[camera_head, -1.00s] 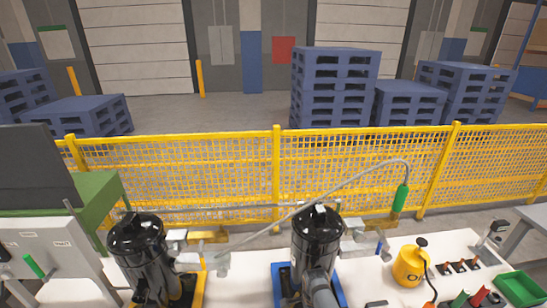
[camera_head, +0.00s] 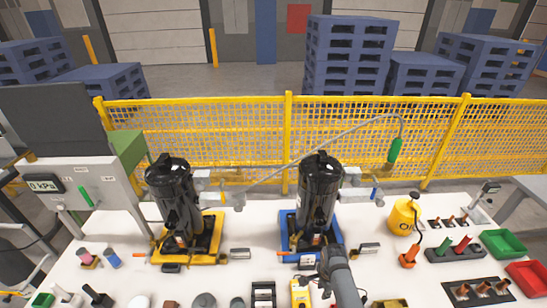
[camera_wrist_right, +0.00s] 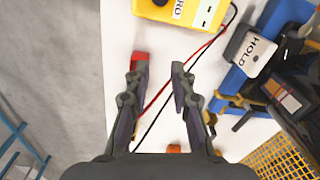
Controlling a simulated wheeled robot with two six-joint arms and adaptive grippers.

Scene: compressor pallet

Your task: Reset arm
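My right gripper (camera_head: 322,268) is in front of the right black compressor (camera_head: 319,190), which stands on a blue base (camera_head: 290,238). In the right wrist view my gripper (camera_wrist_right: 159,68) has its two fingers apart with nothing between them but white tabletop and a red and a black lead. The left black compressor (camera_head: 177,197) stands on a yellow base (camera_head: 212,240). A yellow meter (camera_head: 300,292) lies close to my right gripper and also shows at the top of the right wrist view (camera_wrist_right: 190,10). My left gripper is not in view.
The white table (camera_head: 255,215) is crowded along its front with small parts and tools. A yellow oil can (camera_head: 402,216), green bin (camera_head: 502,243) and red bin (camera_head: 528,277) are at the right. A grey hose (camera_head: 300,158) arches overhead. A yellow fence (camera_head: 220,140) stands behind.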

